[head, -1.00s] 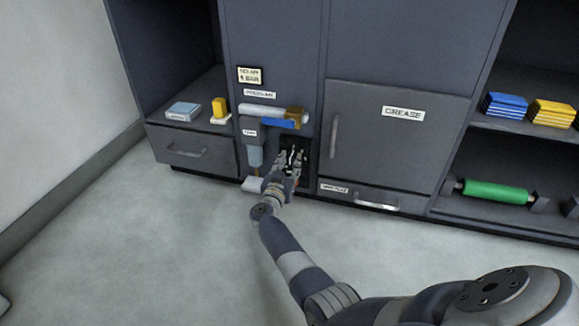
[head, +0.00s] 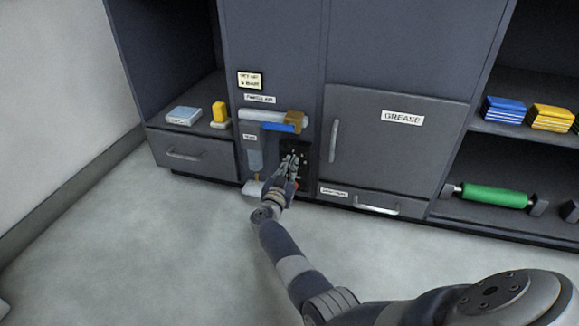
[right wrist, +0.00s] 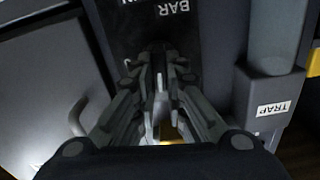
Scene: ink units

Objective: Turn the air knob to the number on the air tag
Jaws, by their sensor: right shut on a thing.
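The black dial panel (head: 305,155) sits low on the cabinet front, below a pipe. My right gripper (head: 290,163) is at this panel with its fingers closed together on the air knob, which they mostly hide. In the right wrist view, the fingers (right wrist: 160,85) meet over the dark panel (right wrist: 175,30), where the word BAR can be read upside down. The knob's pointer and the scale numbers cannot be made out. The air tag (head: 250,80), a small cream plate, is above the pipe; its lettering is too blurred to read surely. My left gripper is out of view.
A pipe with a blue lever (head: 280,127) runs just above the panel. A grey trap unit (head: 251,150) hangs to its left, over a pale tray (head: 253,188). The GREASE door's handle (head: 333,140) stands out to the right. The floor in front is clear.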

